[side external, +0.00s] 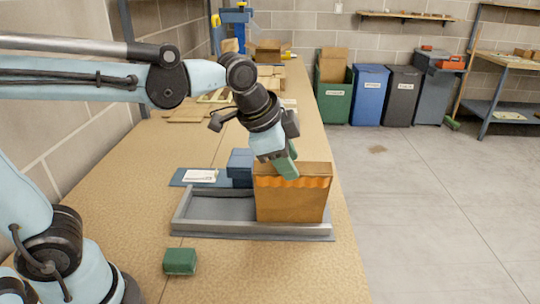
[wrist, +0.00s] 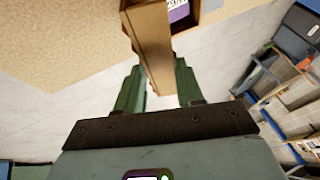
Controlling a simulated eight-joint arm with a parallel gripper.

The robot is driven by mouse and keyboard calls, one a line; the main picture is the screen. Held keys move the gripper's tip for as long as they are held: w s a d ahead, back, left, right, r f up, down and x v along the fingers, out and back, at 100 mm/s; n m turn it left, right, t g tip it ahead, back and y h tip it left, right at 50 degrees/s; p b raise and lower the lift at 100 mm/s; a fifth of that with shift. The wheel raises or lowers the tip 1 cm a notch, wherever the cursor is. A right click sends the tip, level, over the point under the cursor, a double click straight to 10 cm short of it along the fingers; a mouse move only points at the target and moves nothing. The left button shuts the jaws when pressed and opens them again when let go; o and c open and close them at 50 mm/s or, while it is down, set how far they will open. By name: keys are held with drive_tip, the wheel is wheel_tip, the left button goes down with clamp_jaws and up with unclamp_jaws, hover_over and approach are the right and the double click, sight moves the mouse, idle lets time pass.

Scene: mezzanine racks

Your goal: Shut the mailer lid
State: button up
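The brown cardboard mailer (side external: 290,205) stands in the grey tray on the bench. A lighter brown panel with an orange wavy edge rises at its top; I take it for the raised lid (side external: 310,171). My gripper (side external: 288,167) points down at the mailer's top left part, its green fingers overlapping the panel in the side view. In the wrist view my gripper (wrist: 158,85) has its fingers apart, with a brown cardboard edge (wrist: 152,50) showing between them. I cannot tell whether they touch it. A purple item with a white label (wrist: 178,10) shows beside the cardboard.
The grey tray (side external: 185,212) has free room left of the mailer. A dark blue box (side external: 240,165) and a white card (side external: 200,176) lie behind it. A green block (side external: 180,262) sits in front. Bins (side external: 370,95) stand on the floor beyond the bench.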

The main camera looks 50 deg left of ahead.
clamp_jaws()
drive_tip(key=shift+w+a, duration=0.1)
drive_tip(key=shift+w+a+r+g, duration=0.1)
drive_tip(key=shift+w+a+g, duration=0.25)
drive_tip(key=shift+g, duration=0.05)
drive_tip(key=w+a+f+n+g+h, duration=0.1)
drive_tip(key=w+a+f+g+h, duration=0.1)
drive_tip(key=w+a, duration=0.5)
drive_tip(key=shift+f+g+h, duration=0.15)
drive_tip(key=shift+g+h, duration=0.55)
drive_tip(key=shift+h, duration=0.3)
drive_tip(key=shift+c, duration=1.8)
unclamp_jaws()
drive_tip(key=shift+w+a+f, duration=0.2)
drive_tip(key=shift+w+a, duration=0.1)
drive_tip(key=o, duration=1)
drive_tip(key=shift+s+d+r, duration=0.1)
